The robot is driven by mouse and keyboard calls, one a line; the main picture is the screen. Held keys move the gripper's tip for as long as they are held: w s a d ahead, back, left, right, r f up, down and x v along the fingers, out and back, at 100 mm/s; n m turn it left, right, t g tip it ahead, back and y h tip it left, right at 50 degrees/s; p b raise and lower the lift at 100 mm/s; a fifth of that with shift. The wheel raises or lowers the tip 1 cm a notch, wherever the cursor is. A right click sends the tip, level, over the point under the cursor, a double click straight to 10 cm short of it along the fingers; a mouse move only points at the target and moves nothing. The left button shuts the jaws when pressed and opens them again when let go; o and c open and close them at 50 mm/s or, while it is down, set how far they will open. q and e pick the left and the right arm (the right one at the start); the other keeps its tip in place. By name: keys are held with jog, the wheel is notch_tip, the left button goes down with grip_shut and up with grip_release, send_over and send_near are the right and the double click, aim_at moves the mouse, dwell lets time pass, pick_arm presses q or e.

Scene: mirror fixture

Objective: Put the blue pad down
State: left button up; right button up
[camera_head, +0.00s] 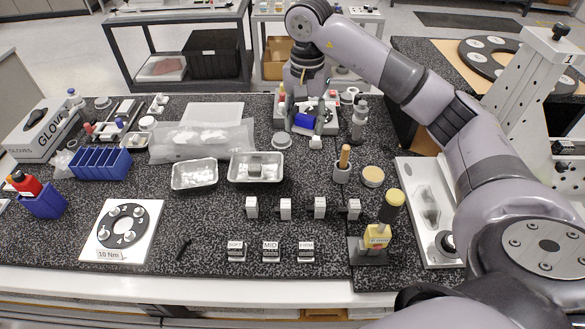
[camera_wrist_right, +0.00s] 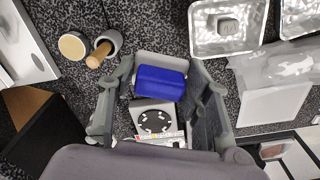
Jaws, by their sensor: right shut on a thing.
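The blue pad (camera_head: 304,121) is at the back middle of the speckled bench in the head view. In the right wrist view the blue pad (camera_wrist_right: 160,83) lies between the two fingers. My right gripper (camera_head: 306,127) reaches down from above and is shut on the pad. The fingers also show in the right wrist view (camera_wrist_right: 161,72), one on each side of it. I cannot tell whether the pad touches anything below. My left gripper is not in view.
A grey device with a black ring (camera_wrist_right: 155,121) is close by the gripper. Two metal trays (camera_head: 194,174) (camera_head: 268,168) and a clear bag (camera_head: 190,144) are left of it. A wooden-handled tool in a cup (camera_head: 342,166) and a round tan pad (camera_head: 372,176) stand in front right.

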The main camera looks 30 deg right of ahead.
jog(key=p, duration=0.3)
send_over(304, 178)
notch_tip(304, 178, down, 12)
jog(key=shift+a+r, duration=0.1)
jog(key=shift+r, duration=0.05)
notch_tip(304, 178, down, 4)
jog(key=shift+r+p, duration=0.1)
jog(key=shift+p, duration=0.65)
jog(key=shift+f, duration=0.6)
jog(key=shift+f, duration=0.1)
jog(key=shift+f+b, duration=0.1)
jog(key=shift+b, duration=0.2)
jog(key=o, duration=1.2)
